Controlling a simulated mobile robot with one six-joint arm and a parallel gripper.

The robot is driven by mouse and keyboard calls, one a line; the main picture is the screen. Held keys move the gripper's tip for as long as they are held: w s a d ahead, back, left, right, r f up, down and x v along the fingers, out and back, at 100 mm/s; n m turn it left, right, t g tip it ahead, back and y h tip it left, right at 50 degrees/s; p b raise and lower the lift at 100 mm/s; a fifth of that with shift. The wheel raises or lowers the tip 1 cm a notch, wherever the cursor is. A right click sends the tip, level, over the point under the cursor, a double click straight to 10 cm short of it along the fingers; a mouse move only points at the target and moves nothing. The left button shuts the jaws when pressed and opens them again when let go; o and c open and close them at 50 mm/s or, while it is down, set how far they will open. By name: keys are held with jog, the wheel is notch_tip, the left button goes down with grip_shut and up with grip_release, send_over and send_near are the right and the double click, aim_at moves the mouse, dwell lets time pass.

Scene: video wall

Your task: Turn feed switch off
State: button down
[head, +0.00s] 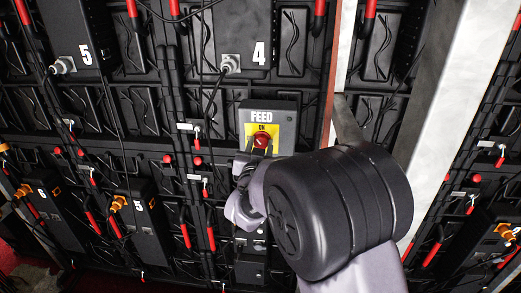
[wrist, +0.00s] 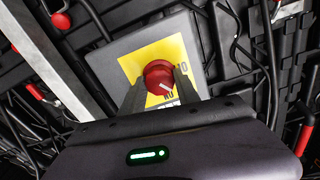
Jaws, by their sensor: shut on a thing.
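The feed switch is a grey box (head: 285,118) labelled FEED, with a yellow plate (head: 250,130) and a red knob (head: 262,140). In the head view ON reads above the knob. In the wrist view the red knob (wrist: 158,77) sits on the yellow plate (wrist: 135,62), with a white mark on its face pointing to the lower right. My gripper (wrist: 160,88) has one dark finger on each side of the knob and is shut on it. In the head view my gripper (head: 260,146) reaches the knob from below, and my arm hides the area to the lower right.
A pale metal post (head: 450,90) stands right of the switch. Black panels numbered 5 (head: 75,35) and 4 (head: 240,35) are above, with hanging cables. Several red-handled latches (head: 186,235) line the wall frames. In the wrist view a metal bar (wrist: 45,60) runs left of the box.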

jog(key=n, duration=0.5)
jog(key=shift+n, duration=0.3)
jog(key=n+p, duration=0.1)
jog(key=n, duration=0.3)
jog(key=shift+n, duration=0.7)
jog(key=c, duration=0.9)
grip_release()
jog(key=s, duration=0.5)
jog(key=s+p, duration=0.1)
jog(key=s, duration=1.1)
jog(key=shift+s+a, duration=0.2)
jog(key=shift+a, duration=0.1)
